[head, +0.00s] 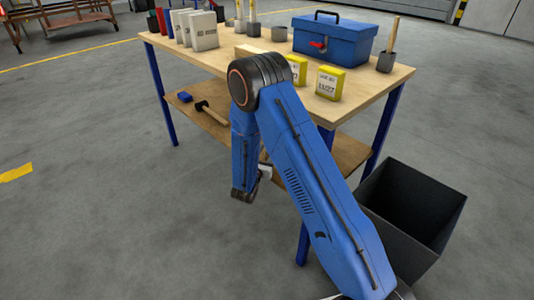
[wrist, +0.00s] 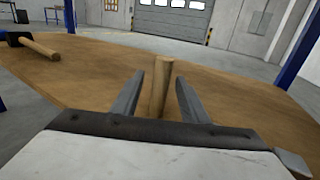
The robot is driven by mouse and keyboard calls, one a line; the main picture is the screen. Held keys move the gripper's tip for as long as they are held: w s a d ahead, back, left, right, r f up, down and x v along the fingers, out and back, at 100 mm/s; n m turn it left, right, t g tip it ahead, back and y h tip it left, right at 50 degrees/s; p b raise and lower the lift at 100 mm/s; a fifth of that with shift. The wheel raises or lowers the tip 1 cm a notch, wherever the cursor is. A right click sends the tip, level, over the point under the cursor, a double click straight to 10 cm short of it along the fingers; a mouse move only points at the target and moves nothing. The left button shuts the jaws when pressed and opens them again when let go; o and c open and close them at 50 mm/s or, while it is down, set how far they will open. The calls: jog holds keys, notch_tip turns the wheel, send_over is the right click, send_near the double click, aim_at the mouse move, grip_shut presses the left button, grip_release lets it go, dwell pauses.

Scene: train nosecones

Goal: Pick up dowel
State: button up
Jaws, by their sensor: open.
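A plain wooden dowel (wrist: 158,92) stands upright on the lower wooden shelf (wrist: 230,88) of the workbench. My gripper (wrist: 160,77) is open, with one grey finger on each side of the dowel. Narrow gaps show between the dowel and both fingers in the wrist view. The dowel's lower end is hidden behind the gripper body.
A mallet (head: 210,110) and a small blue object (head: 184,97) lie on the shelf's left part. The tabletop above holds a blue toolbox (head: 335,42), yellow boxes (head: 331,83) and grey boxes (head: 203,31). Blue legs (head: 161,95) bound the shelf. A dark bin (head: 395,245) stands at right.

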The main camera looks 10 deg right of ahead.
grip_shut()
jog(key=shift+r, duration=0.1)
